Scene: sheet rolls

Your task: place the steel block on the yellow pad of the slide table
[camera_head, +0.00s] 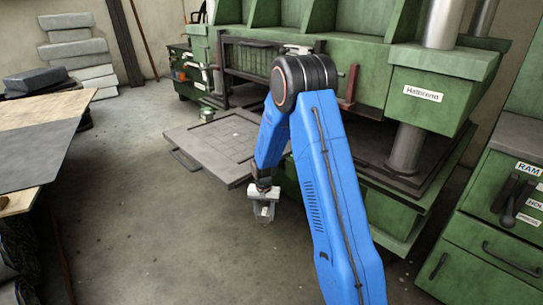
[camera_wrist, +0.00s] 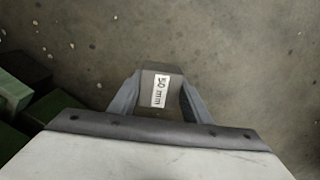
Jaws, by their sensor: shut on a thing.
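My gripper (camera_head: 264,216) hangs below my blue arm in the head view, over open floor at the near right of the slide table. In the wrist view my gripper (camera_wrist: 158,98) is shut on the steel block (camera_wrist: 163,73), a grey block with a white "50 mm" label, held between both fingers. The slide table (camera_head: 203,160) is a flat grey plate with a grid of lines and a handle at its left edge. My gripper is apart from it. I cannot make out a yellow pad on it; my arm hides part of its right side.
A green press (camera_head: 370,75) stands behind and right of my arm. A green cabinet (camera_head: 480,225) stands at the right. A workbench with a dark sheet (camera_head: 35,140) is at the left. The floor (camera_head: 150,245) in front is clear.

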